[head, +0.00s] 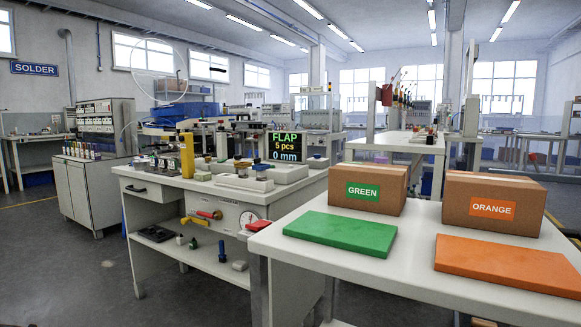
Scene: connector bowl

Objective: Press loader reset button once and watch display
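The display (286,134) is a dark screen on the workbench at the centre, reading "FLAP", "5 pcs" and "0 mm". The loader reset button cannot be picked out for sure; the small parts on the bench are too small to tell apart. Neither of my grippers is in view.
The white workbench (150,177) has red and yellow handles and a dial on its front. A front table (350,262) at right holds a green mat (340,233), an orange mat (508,264), and boxes labelled GREEN (390,201) and ORANGE (525,190). Floor at left is clear.

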